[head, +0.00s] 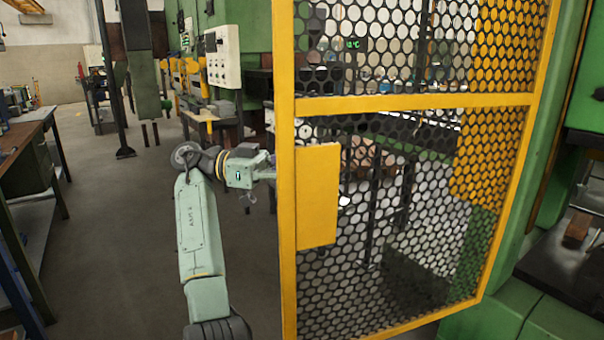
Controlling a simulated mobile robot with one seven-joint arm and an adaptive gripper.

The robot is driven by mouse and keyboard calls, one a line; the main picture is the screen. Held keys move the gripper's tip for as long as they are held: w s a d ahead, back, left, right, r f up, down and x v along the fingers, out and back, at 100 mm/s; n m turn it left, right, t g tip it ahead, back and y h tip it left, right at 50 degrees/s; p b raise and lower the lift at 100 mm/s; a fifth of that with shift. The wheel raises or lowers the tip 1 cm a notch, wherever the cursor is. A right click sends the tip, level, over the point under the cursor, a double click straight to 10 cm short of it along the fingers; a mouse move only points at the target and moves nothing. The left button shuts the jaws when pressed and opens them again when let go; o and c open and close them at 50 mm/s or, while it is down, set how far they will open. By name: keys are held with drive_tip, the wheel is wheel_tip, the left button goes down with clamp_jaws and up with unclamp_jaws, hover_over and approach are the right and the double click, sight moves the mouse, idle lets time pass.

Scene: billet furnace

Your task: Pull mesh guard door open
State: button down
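The mesh guard door (400,103) fills the right half of the head view. It has a yellow frame and dark perforated mesh, with a yellow plate (318,195) on its left side at mid height. Its right edge is beside a green machine column. My gripper (268,173) is at the left upright of the door frame, level with the upper part of the plate. Its fingertips are partly hidden by the upright, so I cannot tell whether they are open, shut or touching the door. No handle is clearly visible.
A control panel (222,55) on a green machine stands behind my arm. Workbenches (28,165) line the left side. Grey floor (110,230) between the benches and my arm is clear. A green press (560,270) stands at the right.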

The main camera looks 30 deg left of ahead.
drive_tip(key=shift+w+a, duration=0.2)
drive_tip(key=shift+a, duration=0.05)
idle(0.3)
drive_tip(key=c, duration=1.6)
unclamp_jaws()
drive_tip(key=shift+r, duration=0.1)
